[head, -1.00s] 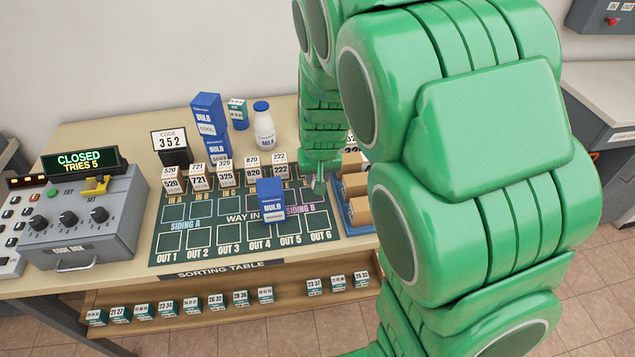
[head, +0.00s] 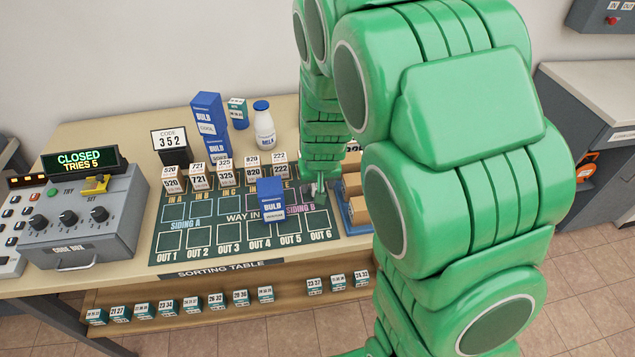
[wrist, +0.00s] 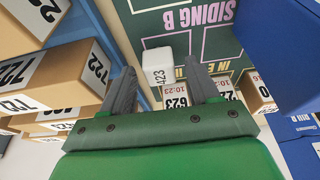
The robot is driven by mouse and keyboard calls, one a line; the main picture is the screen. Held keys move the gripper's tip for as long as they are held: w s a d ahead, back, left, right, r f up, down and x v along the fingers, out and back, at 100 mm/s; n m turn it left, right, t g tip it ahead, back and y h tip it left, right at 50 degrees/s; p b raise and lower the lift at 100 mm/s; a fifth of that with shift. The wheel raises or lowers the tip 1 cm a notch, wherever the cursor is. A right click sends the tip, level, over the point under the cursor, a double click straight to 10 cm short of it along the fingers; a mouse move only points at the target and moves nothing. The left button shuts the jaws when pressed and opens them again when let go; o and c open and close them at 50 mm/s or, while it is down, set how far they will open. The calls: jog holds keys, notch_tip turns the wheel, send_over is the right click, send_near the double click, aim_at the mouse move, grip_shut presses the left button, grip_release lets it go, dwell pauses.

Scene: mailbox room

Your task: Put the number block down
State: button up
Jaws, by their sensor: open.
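My gripper (wrist: 160,65) is open in the wrist view. A white number block marked 423 (wrist: 157,60) shows between the two fingertips, over the dark green mat (wrist: 150,22) near an outlined square. I cannot tell whether the fingers touch it. Another label reading 623 and 10:23 (wrist: 174,96) shows close behind it, partly hidden. In the head view my gripper (head: 318,192) is low over the right end of the mat (head: 200,222), beside SIDING B. The 423 block cannot be made out there.
A blue bulb box (head: 271,200) stands on the mat just left of my gripper. Brown boxes in a blue tray (head: 345,225) stand close on the right. Stacked number blocks (head: 225,172) line the mat's back edge. A milk bottle (head: 264,125) stands behind.

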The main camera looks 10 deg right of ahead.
jog(key=shift+r, duration=0.1)
jog(key=v, duration=1.2)
jog(key=shift+s+r, duration=0.1)
dwell(0.4)
jog(key=s+d+r+g, duration=0.2)
jog(key=s+r, duration=0.1)
jog(key=s, duration=1.1)
jog(key=s+d+r+g, duration=0.2)
jog(key=s+r+g, duration=0.1)
jog(key=s, duration=1.2)
jog(key=shift+s+r, duration=0.15)
